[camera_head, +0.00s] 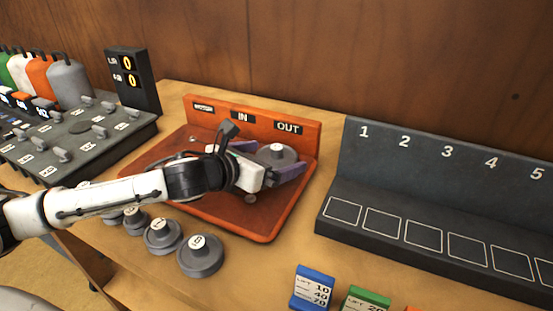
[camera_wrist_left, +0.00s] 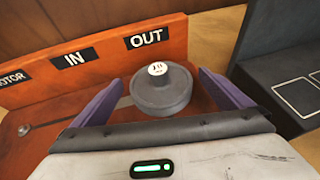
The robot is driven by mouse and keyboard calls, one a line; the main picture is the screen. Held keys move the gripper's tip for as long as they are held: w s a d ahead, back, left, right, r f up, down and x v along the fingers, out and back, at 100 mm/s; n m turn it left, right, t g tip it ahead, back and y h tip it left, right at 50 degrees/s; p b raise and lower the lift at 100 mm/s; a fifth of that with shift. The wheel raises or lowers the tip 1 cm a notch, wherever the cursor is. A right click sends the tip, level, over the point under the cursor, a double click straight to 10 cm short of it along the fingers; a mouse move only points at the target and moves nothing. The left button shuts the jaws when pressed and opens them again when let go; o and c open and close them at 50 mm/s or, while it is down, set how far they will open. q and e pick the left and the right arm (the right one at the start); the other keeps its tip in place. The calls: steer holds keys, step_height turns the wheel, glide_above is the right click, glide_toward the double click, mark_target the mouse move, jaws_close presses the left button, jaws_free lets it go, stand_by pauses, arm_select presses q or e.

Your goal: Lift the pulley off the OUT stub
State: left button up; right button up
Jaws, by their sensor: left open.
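The grey pulley (camera_head: 277,156) sits under the OUT label at the right of the orange board (camera_head: 265,225). It has a white numbered cap and also shows in the left wrist view (camera_wrist_left: 163,92). The stub under it is hidden. My left gripper (camera_head: 270,167) is open, with its purple fingers on either side of the pulley. In the left wrist view the fingers (camera_wrist_left: 165,98) are spread wider than the pulley, with a visible gap on the right. My right gripper is not in view.
Several loose grey pulleys, such as one at the front (camera_head: 200,258), stand along the board's front edge. A dark numbered rack (camera_head: 340,195) stands at the right. Blue (camera_head: 314,287) and green (camera_head: 364,300) cards stand in front.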

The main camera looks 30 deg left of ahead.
arm_select(q)
steer(key=c, duration=1.2)
steer(key=shift+o, duration=0.2)
steer(key=shift+r, duration=0.1)
